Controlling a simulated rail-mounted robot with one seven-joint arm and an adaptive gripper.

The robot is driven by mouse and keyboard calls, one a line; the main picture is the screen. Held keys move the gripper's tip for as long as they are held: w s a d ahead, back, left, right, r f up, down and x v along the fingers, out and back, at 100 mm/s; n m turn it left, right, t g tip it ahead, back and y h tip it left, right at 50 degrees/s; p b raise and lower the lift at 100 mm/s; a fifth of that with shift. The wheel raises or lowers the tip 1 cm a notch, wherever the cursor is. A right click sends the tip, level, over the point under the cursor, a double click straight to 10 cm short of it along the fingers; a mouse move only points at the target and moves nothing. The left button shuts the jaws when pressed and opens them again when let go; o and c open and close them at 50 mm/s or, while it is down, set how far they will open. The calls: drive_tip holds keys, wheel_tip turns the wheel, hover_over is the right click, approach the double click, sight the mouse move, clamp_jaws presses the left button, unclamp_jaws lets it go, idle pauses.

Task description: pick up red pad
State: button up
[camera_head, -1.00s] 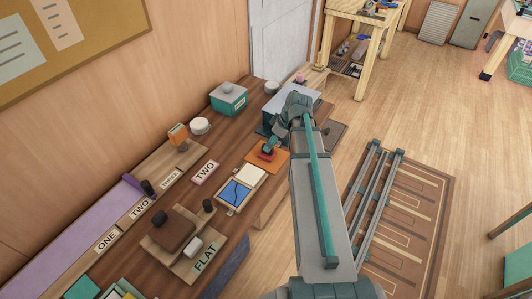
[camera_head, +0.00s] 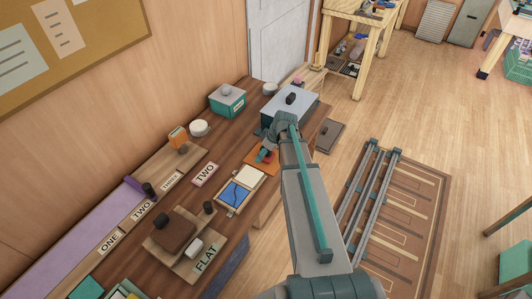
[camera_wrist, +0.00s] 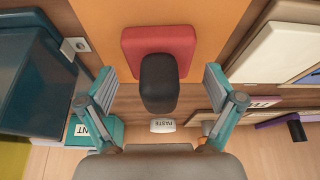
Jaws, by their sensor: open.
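The red pad (camera_wrist: 183,42) shows in the wrist view as a red block with a dark rounded knob (camera_wrist: 159,82) on it. It lies on an orange mat (camera_wrist: 220,22). My gripper (camera_wrist: 160,88) is open, with one teal finger on each side of the knob and gaps on both sides. In the head view my gripper (camera_head: 266,155) is low over the orange mat (camera_head: 251,158), and the red pad is mostly hidden by it.
A tray with blue and cream squares (camera_head: 237,193) lies just left of the mat. A grey-blue box (camera_head: 288,107) stands behind the gripper; it looks dark teal in the wrist view (camera_wrist: 32,75).

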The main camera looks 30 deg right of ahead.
drive_tip(key=shift+f, duration=0.1)
drive_tip(key=c, duration=1.5)
drive_tip(key=shift+r, duration=0.2)
drive_tip(key=shift+r+b, duration=0.7)
drive_tip(key=shift+r, duration=0.1)
drive_tip(key=s+r+b, duration=0.3)
drive_tip(key=s, duration=0.1)
drive_tip(key=s+a+r+b, duration=0.1)
drive_tip(key=s+r+b, duration=0.2)
drive_tip(key=s+r, duration=0.1)
drive_tip(key=s+r+b, duration=0.3)
drive_tip(key=s+r, duration=0.1)
drive_tip(key=s, duration=0.2)
drive_tip(key=shift+a, duration=0.2)
